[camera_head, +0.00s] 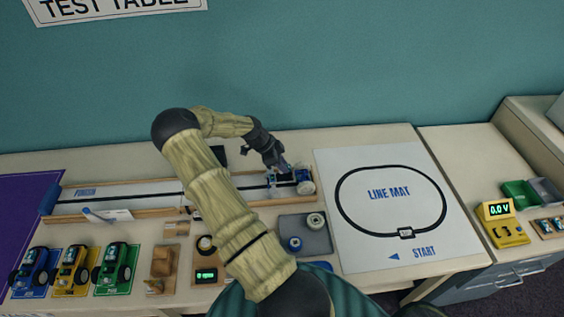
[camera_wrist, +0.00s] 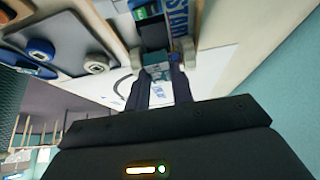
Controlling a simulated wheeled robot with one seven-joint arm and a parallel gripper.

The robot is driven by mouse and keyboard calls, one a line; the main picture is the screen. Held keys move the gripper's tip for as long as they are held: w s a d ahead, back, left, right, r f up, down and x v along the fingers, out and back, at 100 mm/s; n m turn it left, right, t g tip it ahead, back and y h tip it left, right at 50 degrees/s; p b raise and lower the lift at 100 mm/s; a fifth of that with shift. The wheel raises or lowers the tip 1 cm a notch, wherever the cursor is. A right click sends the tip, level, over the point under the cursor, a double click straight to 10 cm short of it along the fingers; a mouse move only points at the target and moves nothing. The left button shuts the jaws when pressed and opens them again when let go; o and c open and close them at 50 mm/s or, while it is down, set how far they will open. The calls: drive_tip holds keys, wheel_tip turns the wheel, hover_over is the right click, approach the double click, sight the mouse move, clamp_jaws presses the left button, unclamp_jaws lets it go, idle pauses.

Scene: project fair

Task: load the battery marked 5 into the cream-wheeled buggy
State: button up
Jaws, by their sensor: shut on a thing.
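My gripper (camera_head: 284,168) is at the right end of the long track board, over a small buggy (camera_head: 304,186) with pale wheels. In the wrist view my gripper (camera_wrist: 164,82) is shut on a small teal-blue battery (camera_wrist: 157,70), held between the fingertips at the buggy's near end. Cream wheels (camera_wrist: 188,48) show on both sides of the dark buggy body (camera_wrist: 154,36). The mark on the battery cannot be read. I cannot tell whether the battery touches the buggy or how deep it sits.
Blue, yellow and green buggies (camera_head: 115,268) stand at the front left. A grey tray (camera_head: 318,247) with round rolls lies in front of the track. The line mat (camera_head: 365,250) is flat and clear at right. A yellow meter (camera_head: 506,232) reads 0.0 V.

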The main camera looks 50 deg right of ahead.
drive_tip(key=shift+f+b, duration=0.9)
drive_tip(key=shift+f, duration=0.65)
idle(0.5)
drive_tip(key=shift+f+b, duration=0.6)
drive_tip(key=shift+b, duration=0.6)
idle(1.6)
idle(0.3)
drive_tip(key=o, duration=1.5)
drive_tip(key=shift+c, duration=0.2)
drive_tip(key=shift+r+p, duration=1.6)
drive_tip(key=shift+r, duration=1.4)
